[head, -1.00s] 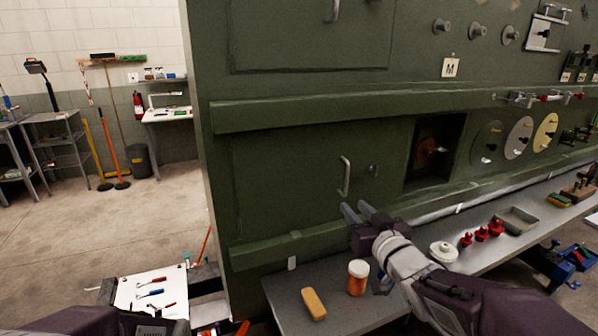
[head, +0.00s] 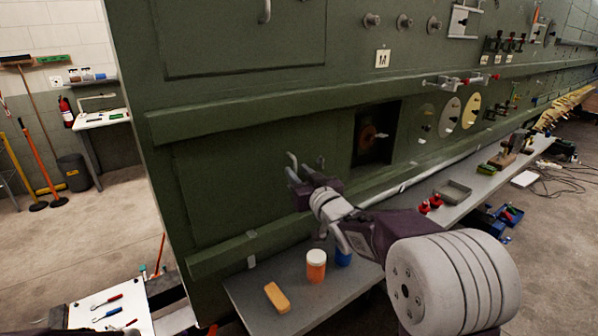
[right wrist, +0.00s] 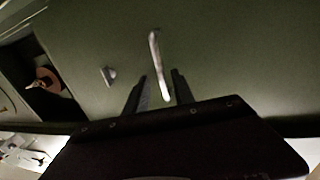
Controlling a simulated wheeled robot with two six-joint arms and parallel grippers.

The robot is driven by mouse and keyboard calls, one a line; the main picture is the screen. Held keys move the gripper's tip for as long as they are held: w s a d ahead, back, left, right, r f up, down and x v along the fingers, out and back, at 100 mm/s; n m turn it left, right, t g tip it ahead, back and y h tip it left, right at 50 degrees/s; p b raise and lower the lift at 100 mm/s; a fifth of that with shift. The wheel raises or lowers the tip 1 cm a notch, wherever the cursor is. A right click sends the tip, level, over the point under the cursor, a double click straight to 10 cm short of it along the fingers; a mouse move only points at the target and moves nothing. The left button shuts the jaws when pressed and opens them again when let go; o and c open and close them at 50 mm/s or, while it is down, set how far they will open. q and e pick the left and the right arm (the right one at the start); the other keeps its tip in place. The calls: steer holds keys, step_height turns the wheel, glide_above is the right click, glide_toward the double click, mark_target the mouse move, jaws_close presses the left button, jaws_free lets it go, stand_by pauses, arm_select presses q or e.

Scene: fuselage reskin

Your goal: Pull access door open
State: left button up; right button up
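The green access door (head: 225,185) is the lower panel of the green fuselage side and looks closed, flush with the skin. Its pale bar handle (head: 291,159) stands upright near the door's right part; it also shows in the right wrist view (right wrist: 154,46). My right gripper (head: 300,176) is at the handle, partly covering it in the head view. In the right wrist view its two dark fingers (right wrist: 159,88) are apart, with the handle's lower end between them. I cannot tell whether they touch it. My left gripper is not in view.
A small knob (right wrist: 109,75) sits beside the handle. A dark square opening (head: 376,132) lies to its right. A grey bench (head: 250,290) below carries an orange jar (head: 316,266) and a yellow block (head: 277,297). Open floor (head: 90,220) lies left.

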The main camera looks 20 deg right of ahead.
steer(key=shift+a, duration=0.25)
jaws_close()
stand_by(1.2)
